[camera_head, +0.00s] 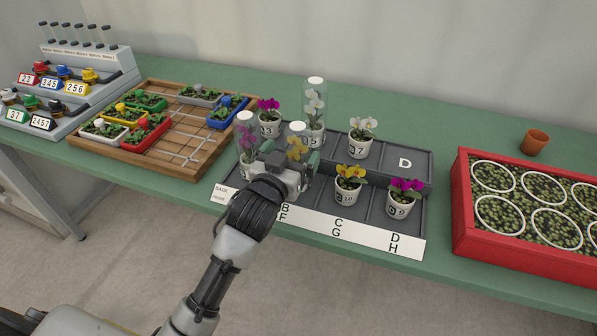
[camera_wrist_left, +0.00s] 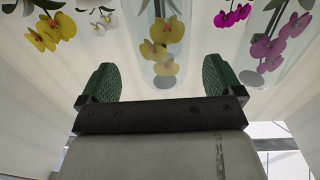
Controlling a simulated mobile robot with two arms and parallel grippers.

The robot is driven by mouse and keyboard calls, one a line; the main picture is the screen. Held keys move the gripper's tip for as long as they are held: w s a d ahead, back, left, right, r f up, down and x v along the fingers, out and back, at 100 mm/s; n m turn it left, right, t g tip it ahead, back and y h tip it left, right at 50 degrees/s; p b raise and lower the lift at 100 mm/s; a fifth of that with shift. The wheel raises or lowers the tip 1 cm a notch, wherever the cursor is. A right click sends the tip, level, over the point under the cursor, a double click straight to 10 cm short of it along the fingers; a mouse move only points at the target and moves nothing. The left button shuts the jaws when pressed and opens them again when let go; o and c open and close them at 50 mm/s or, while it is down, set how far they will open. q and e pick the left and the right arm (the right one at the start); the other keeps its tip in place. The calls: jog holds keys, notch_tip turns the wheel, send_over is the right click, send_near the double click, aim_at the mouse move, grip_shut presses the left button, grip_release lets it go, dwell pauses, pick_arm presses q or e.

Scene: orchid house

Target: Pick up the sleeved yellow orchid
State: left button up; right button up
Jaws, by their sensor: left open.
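The sleeved yellow orchid (camera_head: 297,143) stands upright in a clear sleeve in the front part of the grey tray (camera_head: 378,219). Its lower part and pot are hidden behind my left gripper (camera_head: 290,165). That gripper is open, with its green fingers on either side of the sleeve in the head view. In the left wrist view the sleeved yellow orchid (camera_wrist_left: 163,55) shows between the two fingers of the left gripper (camera_wrist_left: 160,80); I cannot tell whether they touch the sleeve. A yellow orchid without a sleeve (camera_head: 350,172) stands to the right. My right gripper is not in view.
A sleeved magenta orchid (camera_head: 247,145) stands close left of the gripper. A sleeved white orchid (camera_head: 315,103) stands behind. A white orchid (camera_head: 362,126) and a magenta orchid (camera_head: 405,186) stand right. A red crate (camera_head: 500,245) and a wooden tray (camera_head: 150,168) flank the grey tray.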

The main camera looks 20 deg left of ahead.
pick_arm(q)
jog(key=w, duration=0.4)
jog(key=shift+w, duration=0.35)
jog(key=shift+s, duration=0.1)
jog(key=shift+c, duration=0.2)
jog(key=c, duration=1.3)
jog(key=shift+r, duration=0.1)
